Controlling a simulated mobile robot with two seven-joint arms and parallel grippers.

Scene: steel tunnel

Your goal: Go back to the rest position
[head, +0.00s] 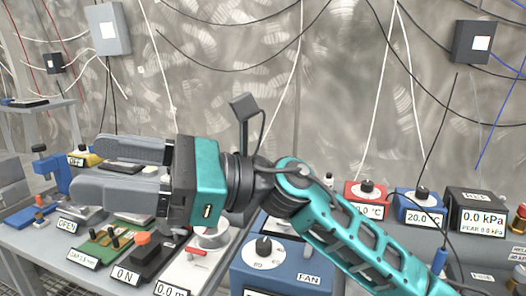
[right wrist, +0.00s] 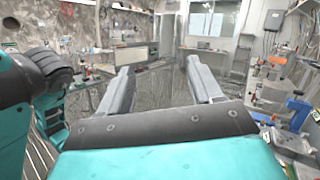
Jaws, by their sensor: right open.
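My right gripper (head: 125,170) stretches across the middle of the head view, its grey fingers pointing left above the bench. The teal arm behind it comes in from the lower right. In the right wrist view its two fingers (right wrist: 160,92) stand apart with nothing between them. The gripper is open and empty. My left gripper is in neither view.
A grey bench (head: 40,246) below holds several devices: a blue fan box (head: 264,275), a green board (head: 105,243), a blue vise (head: 50,172) and a pressure gauge box (head: 478,212). Cables hang along the metal wall (head: 230,60). The right wrist view shows open room ahead.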

